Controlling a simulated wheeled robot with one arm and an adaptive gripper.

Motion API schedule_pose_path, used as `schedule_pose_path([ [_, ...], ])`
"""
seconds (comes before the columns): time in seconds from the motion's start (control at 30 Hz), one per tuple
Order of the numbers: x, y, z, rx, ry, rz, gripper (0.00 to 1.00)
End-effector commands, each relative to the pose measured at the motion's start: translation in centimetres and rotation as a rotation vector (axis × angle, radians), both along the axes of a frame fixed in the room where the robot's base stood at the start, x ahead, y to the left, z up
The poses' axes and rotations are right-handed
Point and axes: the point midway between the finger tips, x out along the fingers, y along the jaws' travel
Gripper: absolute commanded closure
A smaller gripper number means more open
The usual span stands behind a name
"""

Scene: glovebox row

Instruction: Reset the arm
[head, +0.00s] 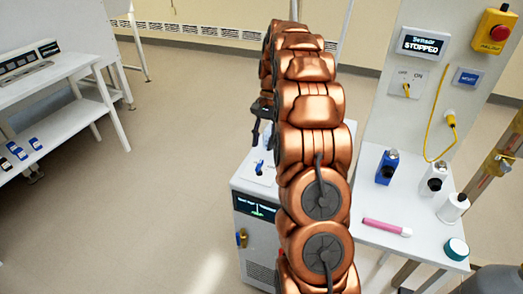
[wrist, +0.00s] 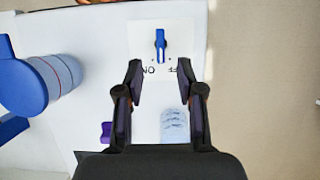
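In the wrist view, my gripper (wrist: 160,80) is open and empty, its two fingers apart. Beyond the fingertips is a white OFF/ON plate with a blue lever (wrist: 160,42); I cannot tell whether the fingers touch it. In the head view, my gripper (head: 262,110) is dark and partly hidden behind my copper arm, above a white cabinet (head: 255,198). A small blue lever (head: 258,167) shows on the cabinet top. A panel at the right bears a display reading "STOPPED" (head: 423,43), a red knob on a yellow box (head: 498,32), an OFF/ON switch (head: 406,90) and a blue label or button (head: 467,77).
A side table (head: 375,232) at right holds a blue bottle (head: 386,167), white bottles and a pink tube (head: 387,228). In the wrist view, a blue-and-white cylinder (wrist: 60,72) lies left of the plate. Open floor (head: 180,120) spans the left middle.

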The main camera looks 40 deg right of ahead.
Motion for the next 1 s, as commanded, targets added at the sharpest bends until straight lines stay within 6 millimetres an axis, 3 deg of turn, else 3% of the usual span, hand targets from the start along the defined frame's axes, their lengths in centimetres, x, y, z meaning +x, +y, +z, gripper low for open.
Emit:
schedule_pose_path([
  [0.2, 0.1, -0.3, 0.9, 0.002, 0.003, 0.001, 0.62],
  [0.73, 0.1, -0.2, 1.0, 0.0, 0.001, 0.003, 0.62],
  [0.87, -0.2, 0.9, 1.6, -0.004, -0.008, 0.029, 0.62],
  [1.0, -1.3, 3.7, 2.9, -0.009, -0.022, 0.096, 0.62],
])
